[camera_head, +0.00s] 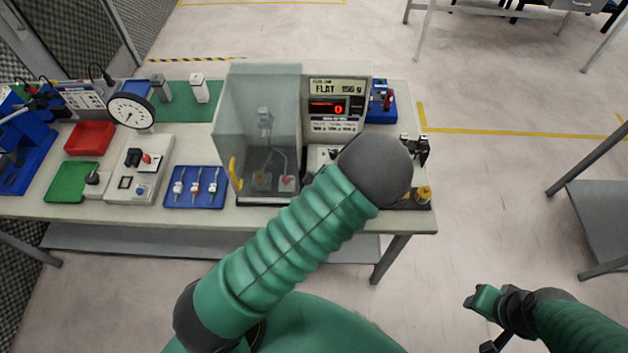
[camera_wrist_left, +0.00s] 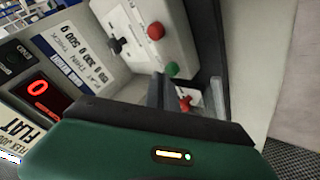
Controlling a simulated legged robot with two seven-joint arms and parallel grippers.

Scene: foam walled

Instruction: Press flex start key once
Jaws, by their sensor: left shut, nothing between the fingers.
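The test machine stands on the bench with a lit red display (camera_head: 328,107) reading 0 and a FLAT sign above it. In the left wrist view the display (camera_wrist_left: 40,88) also shows 0. A pale control panel (camera_wrist_left: 140,35) there carries a dark knob (camera_wrist_left: 118,45), a red button (camera_wrist_left: 155,30) and a green button (camera_wrist_left: 172,68). I cannot read which is the flex start key. My left gripper (camera_wrist_left: 165,88) is shut and empty close to the green button; contact cannot be told. In the head view my arm hides it. My right gripper (camera_head: 482,322) is away from the bench.
A clear enclosure (camera_head: 258,110) stands left of the display. A blue tray (camera_head: 195,187), a grey switch box (camera_head: 138,170), a red bin (camera_head: 90,138) and a dial gauge (camera_head: 131,110) are further left. A yellow item (camera_head: 424,193) sits at the bench's right corner.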

